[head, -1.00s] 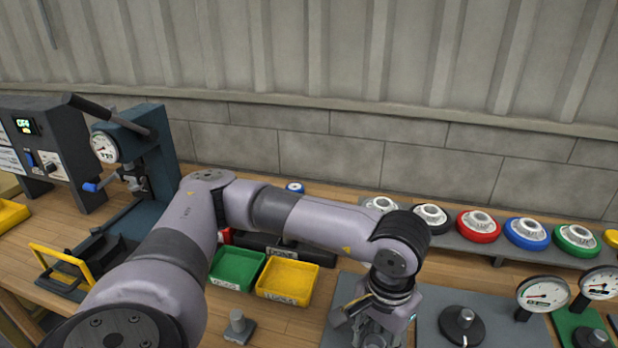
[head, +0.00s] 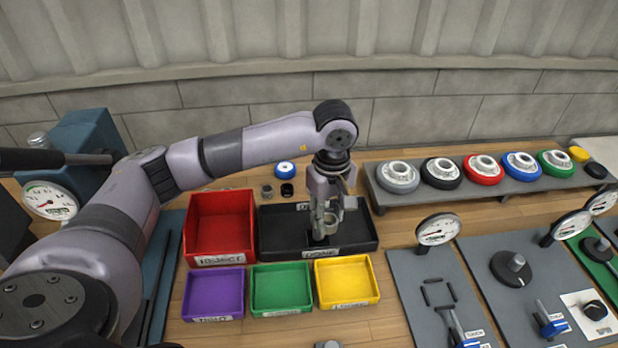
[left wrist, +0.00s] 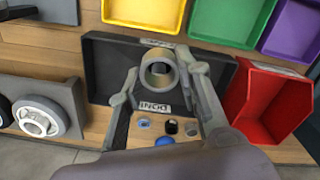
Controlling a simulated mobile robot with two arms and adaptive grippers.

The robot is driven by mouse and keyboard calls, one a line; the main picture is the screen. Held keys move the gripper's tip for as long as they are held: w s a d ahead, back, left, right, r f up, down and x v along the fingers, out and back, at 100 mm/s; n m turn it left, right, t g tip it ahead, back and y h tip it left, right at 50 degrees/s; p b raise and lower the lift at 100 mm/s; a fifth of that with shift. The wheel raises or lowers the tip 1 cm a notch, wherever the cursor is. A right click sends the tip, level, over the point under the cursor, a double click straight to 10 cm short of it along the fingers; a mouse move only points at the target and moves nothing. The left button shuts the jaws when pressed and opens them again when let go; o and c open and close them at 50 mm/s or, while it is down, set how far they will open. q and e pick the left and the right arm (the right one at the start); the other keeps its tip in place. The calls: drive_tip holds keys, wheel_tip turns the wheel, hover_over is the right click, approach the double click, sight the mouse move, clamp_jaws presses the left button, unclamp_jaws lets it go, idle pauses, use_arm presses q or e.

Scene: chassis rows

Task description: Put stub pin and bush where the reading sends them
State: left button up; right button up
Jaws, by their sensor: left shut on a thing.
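My left gripper (head: 332,212) is over the black tray (head: 275,240), whose front label seems to read DONE. It is shut on a ring-shaped metal bush (left wrist: 160,68). In the left wrist view the bush sits between the fingertips (left wrist: 160,75), its bore facing the camera, with the tray (left wrist: 213,72) behind it. I cannot tell whether the bush touches the tray floor. I cannot pick out the stub pin for certain. A dial gauge (head: 437,231) stands right of the tray. My right gripper is not in view.
A red REJECT bin (head: 219,194) stands left of the tray. Purple (head: 213,270), green (head: 281,265) and yellow (head: 346,259) bins stand in front. A rack (head: 383,200) with coloured ring pieces is at right. Small blue (head: 285,169) and black (head: 287,190) pieces stand behind the tray.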

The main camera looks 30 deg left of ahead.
use_arm(q)
drive_tip(key=w+a+n+p, duration=0.1)
drive_tip(key=n, duration=0.2)
drive_tip(key=w+a+n+p, duration=0.1)
drive_tip(key=w+a+n, duration=0.1)
drive_tip(key=n, duration=0.1)
drive_tip(key=w+a+f+n, duration=0.1)
drive_tip(key=n, duration=0.3)
drive_tip(key=shift+w+a+p, duration=0.2)
drive_tip(key=shift+a+p, duration=0.05)
drive_tip(key=shift+p, duration=0.15)
drive_tip(key=shift+a+f+b, duration=0.2)
drive_tip(key=shift+f+b, duration=0.1)
drive_tip(key=shift+f, duration=0.25)
drive_tip(key=shift+f+b, duration=0.9)
drive_tip(key=shift+f, duration=0.95)
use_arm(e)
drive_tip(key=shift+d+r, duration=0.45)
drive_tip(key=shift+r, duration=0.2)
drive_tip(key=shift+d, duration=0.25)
